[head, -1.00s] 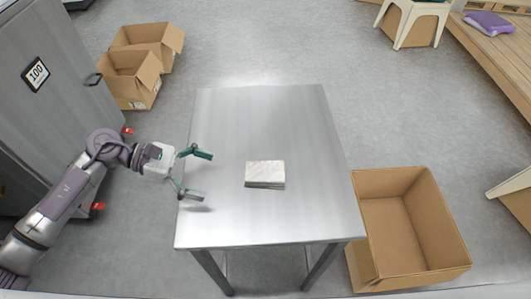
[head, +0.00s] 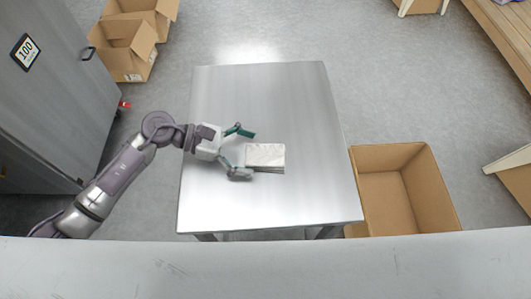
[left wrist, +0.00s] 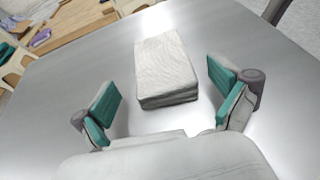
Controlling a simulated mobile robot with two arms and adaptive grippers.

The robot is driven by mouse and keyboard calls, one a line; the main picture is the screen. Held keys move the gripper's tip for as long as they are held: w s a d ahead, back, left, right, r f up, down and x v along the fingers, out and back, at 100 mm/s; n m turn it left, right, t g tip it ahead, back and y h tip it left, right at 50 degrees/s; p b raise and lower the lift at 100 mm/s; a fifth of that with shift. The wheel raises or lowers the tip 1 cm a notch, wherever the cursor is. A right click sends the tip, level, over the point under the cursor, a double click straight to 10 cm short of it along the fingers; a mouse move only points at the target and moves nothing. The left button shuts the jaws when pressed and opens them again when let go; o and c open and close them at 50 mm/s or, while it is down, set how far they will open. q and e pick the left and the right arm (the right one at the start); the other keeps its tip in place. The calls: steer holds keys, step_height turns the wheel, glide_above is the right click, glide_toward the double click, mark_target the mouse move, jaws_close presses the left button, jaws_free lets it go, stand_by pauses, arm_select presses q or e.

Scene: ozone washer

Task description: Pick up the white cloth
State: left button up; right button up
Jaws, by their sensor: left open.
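The white cloth (head: 265,155) lies folded in a flat stack on the metal table (head: 225,100). My left gripper (head: 246,153) is open just left of the cloth, its fingers spread apart and pointing at it. In the left wrist view the cloth (left wrist: 164,60) sits ahead of and between the two green-padded fingertips of my left gripper (left wrist: 165,97), with a gap on each side. The fingers do not appear to touch the cloth. My right gripper is not in view.
An open cardboard box (head: 400,195) stands on the floor right of the table. More cardboard boxes (head: 130,52) stand at the upper left, beside a grey cabinet (head: 60,100). The rest of the tabletop is clear.

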mark_target(255, 155)
arm_select(q)
steer(key=x, duration=0.2)
steer(key=p+x, duration=0.1)
steer(key=shift+s+d+r, duration=0.15)
steer(key=shift+d, duration=0.55)
steer(key=shift+a, duration=0.1)
steer(key=c, duration=1.1)
steer(key=shift+s, duration=0.1)
steer(key=shift+c, duration=0.6)
steer(key=shift+f, duration=0.25)
